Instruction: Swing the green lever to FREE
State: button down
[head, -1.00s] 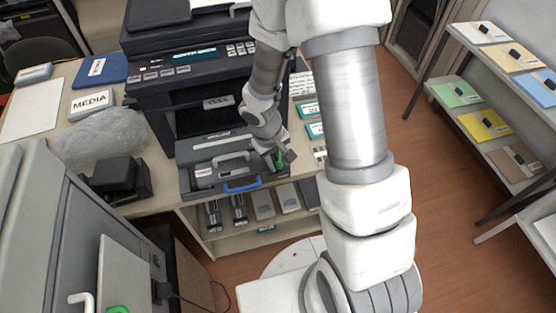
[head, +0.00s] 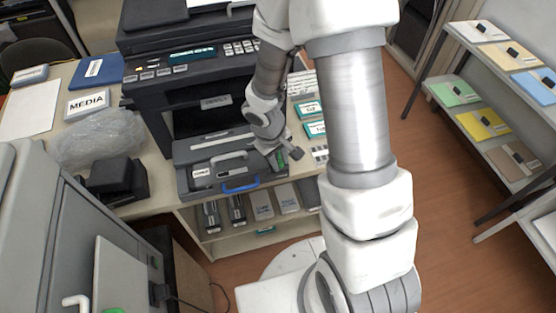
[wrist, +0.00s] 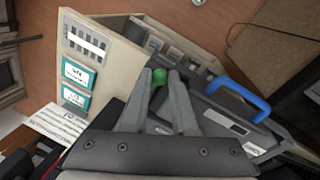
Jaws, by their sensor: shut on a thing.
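The green lever shows as a round green knob (wrist: 158,75) between my fingertips in the wrist view. In the head view a small part of the green lever (head: 279,158) shows at the right end of the grey drawer unit. My gripper (wrist: 157,82) is shut on the lever, with one finger on each side of the knob. In the head view my gripper (head: 284,158) is at the unit's right front corner. The lever's base and any FREE marking are hidden or too small to read.
The grey drawer unit (head: 187,184) has a blue handle (head: 241,187) to the left of my gripper. The black printer (head: 150,99) stands behind it. Teal-labelled cards (head: 309,110) lie to the right. Cartridges stand on a shelf below. Open floor (head: 445,220) lies at right.

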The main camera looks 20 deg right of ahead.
jog(key=c, duration=1)
grip_release()
jog(key=a+r+p, duration=0.1)
jog(key=r, duration=0.4)
jog(key=s+a+r+p, duration=0.1)
jog(key=r, duration=0.5)
jog(key=a+r+p, duration=0.1)
jog(key=r, duration=0.5)
jog(key=shift+s+r, duration=0.1)
jog(key=shift+s, duration=0.05)
jog(key=s+d+r+m+t, duration=0.1)
jog(key=s+r, duration=0.3)
jog(key=r, duration=0.1)
jog(key=s+d+r+m+t+y, duration=0.1)
jog(key=s+r+m+t, duration=0.1)
jog(key=s+r, duration=0.2)
jog(key=s+d+r+m+t+y, duration=0.1)
jog(key=s+r, duration=0.3)
jog(key=r, duration=0.2)
jog(key=shift+s+d+r+t, duration=0.1)
jog(key=shift+d+r+t, duration=0.05)
jog(key=shift+r+t, duration=0.25)
